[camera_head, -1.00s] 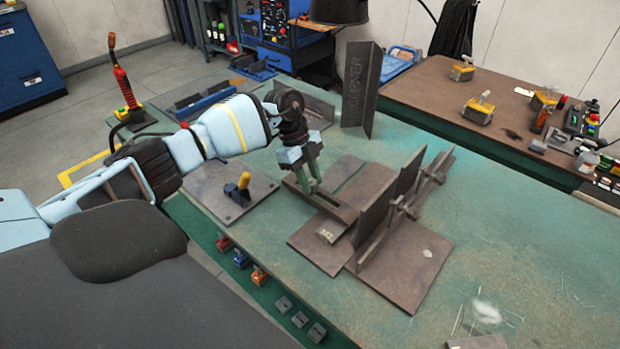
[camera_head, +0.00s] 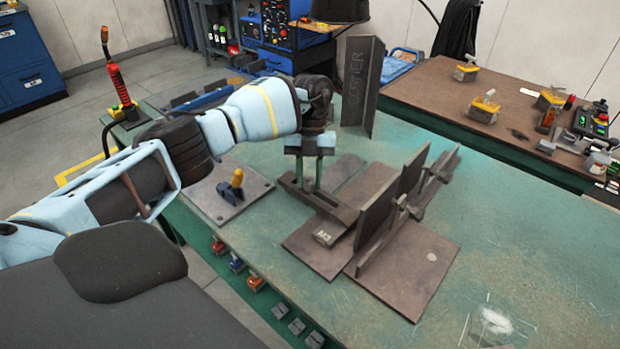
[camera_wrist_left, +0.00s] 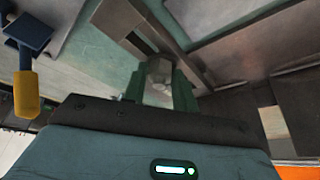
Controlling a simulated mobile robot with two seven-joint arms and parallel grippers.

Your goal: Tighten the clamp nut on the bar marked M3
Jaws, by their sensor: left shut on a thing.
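My left gripper (camera_head: 309,186) points down over the near-left end of a dark slotted bar (camera_head: 338,211). In the left wrist view its two green fingers (camera_wrist_left: 160,92) close around a grey faceted clamp nut (camera_wrist_left: 159,72), with the slotted bar (camera_wrist_left: 130,37) running beyond it. In the head view the nut is hidden by the fingers. A small light tag (camera_head: 324,238) with a hard-to-read marking, starting with M, sits beside the bar on a brown plate (camera_head: 314,260). My right gripper is not in view.
Upright plates (camera_head: 390,205) stand to the right of the bar on the green table (camera_head: 500,240). A CORNER-marked angle piece (camera_head: 361,85) stands behind. A plate with a yellow-handled clamp (camera_head: 236,180) lies to the left. The table's right side is mostly clear.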

